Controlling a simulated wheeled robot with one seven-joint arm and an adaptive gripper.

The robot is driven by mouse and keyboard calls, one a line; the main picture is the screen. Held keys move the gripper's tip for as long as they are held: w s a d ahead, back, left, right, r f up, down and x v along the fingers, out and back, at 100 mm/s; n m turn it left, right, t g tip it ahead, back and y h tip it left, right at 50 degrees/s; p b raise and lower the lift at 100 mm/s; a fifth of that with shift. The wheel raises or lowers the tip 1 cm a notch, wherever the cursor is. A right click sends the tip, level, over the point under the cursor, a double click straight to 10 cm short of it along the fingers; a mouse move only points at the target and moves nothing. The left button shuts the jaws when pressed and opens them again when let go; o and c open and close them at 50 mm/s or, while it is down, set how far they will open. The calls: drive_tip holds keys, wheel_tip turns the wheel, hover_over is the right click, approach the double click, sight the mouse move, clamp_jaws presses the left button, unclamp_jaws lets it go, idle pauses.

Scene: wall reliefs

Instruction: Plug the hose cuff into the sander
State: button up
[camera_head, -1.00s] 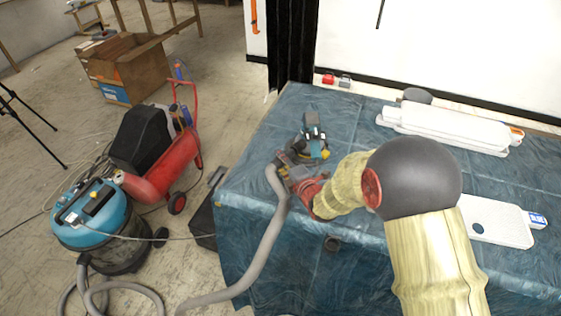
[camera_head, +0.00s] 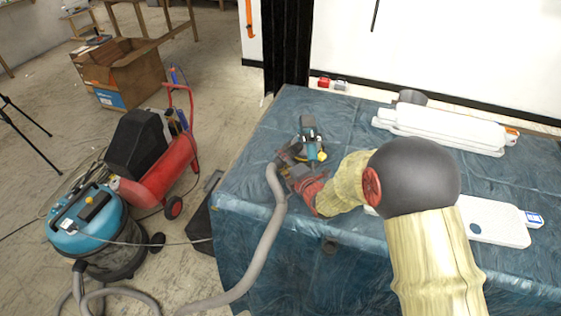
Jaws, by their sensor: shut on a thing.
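The sander (camera_head: 308,131) is a small teal and dark tool with a yellow part, standing on the blue-covered table. The grey hose (camera_head: 265,245) rises from the floor over the table's left edge to my gripper. My gripper (camera_head: 284,162) is shut on the hose cuff, just in front of the sander and slightly left of it. The cuff itself is mostly hidden by the dark fingers. I cannot tell whether cuff and sander touch.
The blue-covered table (camera_head: 290,250) has white panels (camera_head: 445,128) at the back right and another white panel (camera_head: 497,222) at right. A blue vacuum (camera_head: 92,222), a red compressor (camera_head: 160,175) and a cardboard box (camera_head: 122,75) stand on the floor at left.

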drive_tip(key=shift+w+d, duration=0.25)
drive_tip(key=o, duration=1.2)
drive_tip(key=v, duration=1.2)
